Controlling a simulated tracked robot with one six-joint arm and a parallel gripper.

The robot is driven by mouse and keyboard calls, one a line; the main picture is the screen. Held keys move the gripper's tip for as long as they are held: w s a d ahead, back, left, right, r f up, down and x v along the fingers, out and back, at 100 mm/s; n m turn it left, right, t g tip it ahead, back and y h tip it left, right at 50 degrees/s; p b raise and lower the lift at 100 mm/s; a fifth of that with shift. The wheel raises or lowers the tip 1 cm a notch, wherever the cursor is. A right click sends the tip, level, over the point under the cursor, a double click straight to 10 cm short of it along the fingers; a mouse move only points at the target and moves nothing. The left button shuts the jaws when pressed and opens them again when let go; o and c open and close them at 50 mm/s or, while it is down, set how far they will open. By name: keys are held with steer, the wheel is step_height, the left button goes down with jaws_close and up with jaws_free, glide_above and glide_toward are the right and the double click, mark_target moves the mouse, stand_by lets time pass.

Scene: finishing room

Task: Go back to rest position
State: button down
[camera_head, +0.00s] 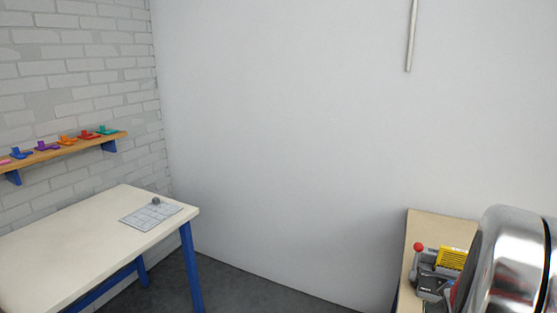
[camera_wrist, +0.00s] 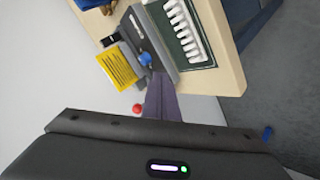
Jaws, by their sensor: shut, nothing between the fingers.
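My gripper (camera_wrist: 160,80) shows in the wrist view, its dark fingers together and empty, pointing up the picture from the wide dark body at the bottom edge. The fingertips overlap the view of a grey device with a blue knob (camera_wrist: 145,58); I cannot tell how far apart they are. In the head view my gripper is not seen; a shiny metal part of my arm fills the lower right corner and hides part of the bench there.
A green tray with white pieces (camera_wrist: 190,35) shows in the wrist view. A table (camera_head: 70,238) and a shelf (camera_head: 70,147) stand left.

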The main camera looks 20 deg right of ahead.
steer(key=s+a+r+y, duration=0.1)
steer(key=a+r, duration=0.3)
steer(key=a, duration=1.1)
steer(key=a+r+y, duration=0.3)
steer(key=a+y, duration=0.1)
steer(key=a, duration=1.2)
steer(key=s+a+r+y, duration=0.1)
steer(key=a+r+y, duration=0.2)
steer(key=a, duration=1.3)
steer(key=shift+s+a+r+m, duration=0.2)
steer(key=shift+s+r+m, duration=0.1)
steer(key=shift+r, duration=0.55)
